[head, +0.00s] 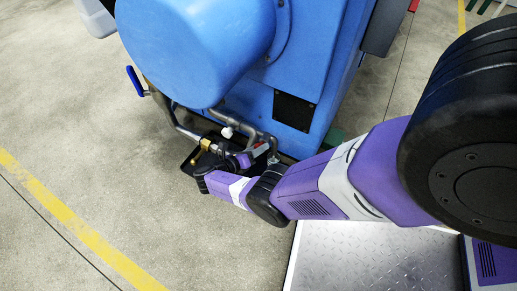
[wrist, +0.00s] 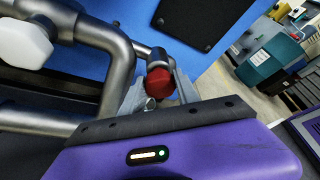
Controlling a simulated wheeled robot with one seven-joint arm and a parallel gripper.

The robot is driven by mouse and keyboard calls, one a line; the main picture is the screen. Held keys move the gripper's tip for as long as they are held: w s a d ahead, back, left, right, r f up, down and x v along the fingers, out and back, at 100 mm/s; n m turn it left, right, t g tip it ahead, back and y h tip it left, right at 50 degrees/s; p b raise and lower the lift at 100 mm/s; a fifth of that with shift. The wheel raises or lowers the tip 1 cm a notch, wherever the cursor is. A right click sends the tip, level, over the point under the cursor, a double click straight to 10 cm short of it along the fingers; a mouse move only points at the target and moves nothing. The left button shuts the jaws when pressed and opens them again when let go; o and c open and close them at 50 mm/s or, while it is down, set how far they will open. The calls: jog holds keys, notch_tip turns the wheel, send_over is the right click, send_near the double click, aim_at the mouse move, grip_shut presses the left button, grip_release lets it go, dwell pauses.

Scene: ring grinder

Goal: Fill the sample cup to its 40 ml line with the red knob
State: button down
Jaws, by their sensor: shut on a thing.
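The red knob (wrist: 160,83) sits on a grey metal pipe, in the middle of the wrist view. My gripper (wrist: 158,92) is shut on the knob, with a finger on each side of it. In the head view my gripper (head: 262,151) is low beside the pipes at the foot of the blue machine, and a bit of red shows there. I cannot make out the sample cup in either view.
The blue machine (head: 335,50) stands behind the pipes (wrist: 115,75). A white knob (wrist: 24,43) is to the left of the red one, and a blue-handled lever (head: 134,80) sticks out at the left. Open floor lies to the left.

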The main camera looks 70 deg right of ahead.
jog(key=shift+f+n+g+b, duration=0.1)
jog(key=shift+n+g+b, duration=0.5)
jog(key=shift+n+b, duration=0.45)
jog(key=c, duration=0.9)
grip_release()
jog(key=shift+n, duration=0.25)
jog(key=v, duration=0.8)
jog(key=shift+f, duration=0.15)
